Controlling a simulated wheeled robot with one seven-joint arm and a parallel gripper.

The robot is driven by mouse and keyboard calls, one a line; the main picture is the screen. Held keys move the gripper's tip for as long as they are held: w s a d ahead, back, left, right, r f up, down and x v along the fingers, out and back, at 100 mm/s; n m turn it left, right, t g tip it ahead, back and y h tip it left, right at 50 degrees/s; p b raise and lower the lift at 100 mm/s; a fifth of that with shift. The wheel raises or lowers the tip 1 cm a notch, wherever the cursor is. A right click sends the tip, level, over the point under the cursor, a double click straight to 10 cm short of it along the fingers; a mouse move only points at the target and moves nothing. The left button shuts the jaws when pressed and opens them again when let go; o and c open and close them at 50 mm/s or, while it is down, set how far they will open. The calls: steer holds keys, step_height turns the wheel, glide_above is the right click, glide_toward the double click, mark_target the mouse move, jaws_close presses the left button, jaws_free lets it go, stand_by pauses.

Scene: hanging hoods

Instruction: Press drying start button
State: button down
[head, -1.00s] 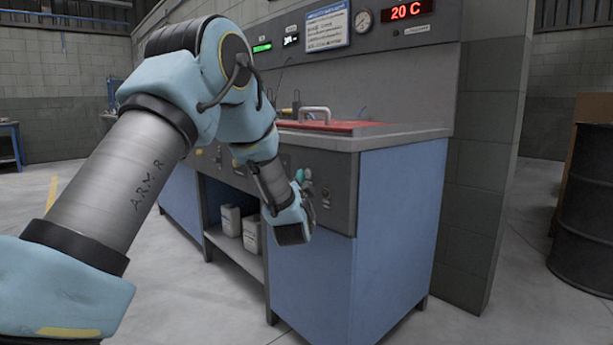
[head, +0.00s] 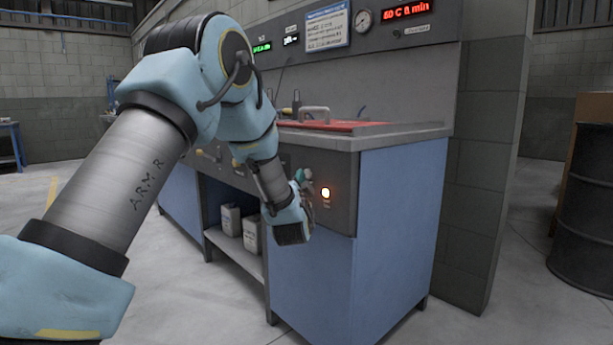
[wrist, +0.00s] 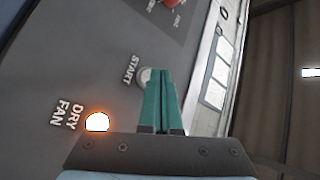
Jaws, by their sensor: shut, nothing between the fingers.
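The START button (wrist: 146,76) is a small pale round knob on the grey panel in the wrist view, beside its START label. My gripper (wrist: 159,72) has its two green fingers together and empty, with the tips over the button's edge, partly hiding it. I cannot tell whether the tips still touch it. The DRY FAN lamp (wrist: 97,122) glows orange and also shows in the head view (head: 326,192). In the head view my gripper (head: 304,178) is at the panel front, left of the lamp, and the button is hidden behind it.
The red display (head: 407,10) shows a temperature and minutes, apparently 60 C. A red button (wrist: 174,3) is at the wrist view's top edge. The counter (head: 400,137) overhangs the panel, with a red lid (head: 345,126) on it.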

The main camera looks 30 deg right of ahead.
steer(key=shift+a, duration=0.4)
steer(key=shift+a, duration=0.1)
steer(key=shift+s+a+b, duration=0.15)
steer(key=shift+s+a, duration=0.05)
steer(key=shift+a, duration=0.6)
steer(key=shift+s+a+b, duration=0.15)
steer(key=shift+a+b, duration=0.05)
steer(key=shift+a, duration=0.55)
steer(key=shift+s+a+b, duration=0.15)
steer(key=shift+s+a, duration=0.05)
steer(key=shift+a, duration=0.6)
